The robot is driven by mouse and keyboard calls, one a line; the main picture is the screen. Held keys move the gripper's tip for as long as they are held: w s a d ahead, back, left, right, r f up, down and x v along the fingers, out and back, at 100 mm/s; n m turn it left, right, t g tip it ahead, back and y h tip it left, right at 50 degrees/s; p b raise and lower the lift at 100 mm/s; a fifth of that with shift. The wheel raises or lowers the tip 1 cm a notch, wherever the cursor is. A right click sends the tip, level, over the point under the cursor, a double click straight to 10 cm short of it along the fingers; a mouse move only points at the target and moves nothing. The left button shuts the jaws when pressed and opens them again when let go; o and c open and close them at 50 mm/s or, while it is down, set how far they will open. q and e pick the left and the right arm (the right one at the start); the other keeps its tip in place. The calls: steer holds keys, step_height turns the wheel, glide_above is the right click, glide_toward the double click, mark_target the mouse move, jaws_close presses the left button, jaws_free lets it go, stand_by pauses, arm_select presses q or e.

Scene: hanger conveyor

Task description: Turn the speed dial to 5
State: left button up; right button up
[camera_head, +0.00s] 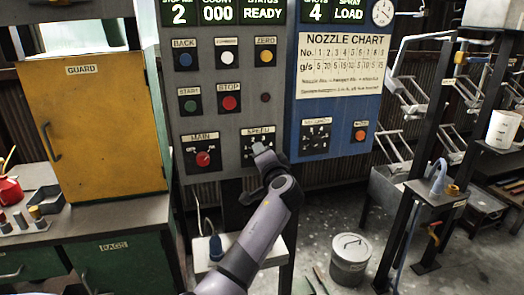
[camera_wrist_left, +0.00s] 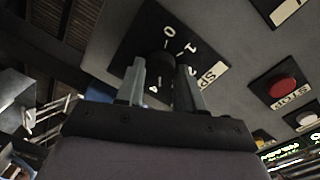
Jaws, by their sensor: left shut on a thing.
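The speed dial's black plate (camera_head: 250,141) is on the grey control panel (camera_head: 228,100), under a SPEED label. My left gripper (camera_head: 264,155) is in front of it and hides most of it in the head view. In the left wrist view the two fingers of my left gripper (camera_wrist_left: 160,82) are shut on the sides of the dark speed dial knob (camera_wrist_left: 168,62). The marks 0, 1 and 2 show around the knob, and a 4 shows between the fingers. I cannot tell which mark the knob points at. My right gripper is not in view.
The red MAIN knob (camera_head: 203,159) is left of the speed dial. The red STOP button (camera_head: 229,103) is above. A blue panel (camera_head: 340,90) with a nozzle chart is to the right. A yellow guard cabinet (camera_head: 95,130) stands at the left.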

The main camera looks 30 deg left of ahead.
arm_select(q)
steer(key=m+p, duration=0.1)
steer(key=m, duration=1)
steer(key=shift+w, duration=0.1)
steer(key=shift+g+y, duration=0.3)
stand_by(0.3)
steer(key=o, duration=1.1)
steer(key=shift+c, duration=0.2)
steer(key=shift+f, duration=0.1)
steer(key=v, duration=0.7)
steer(key=shift+b, duration=0.4)
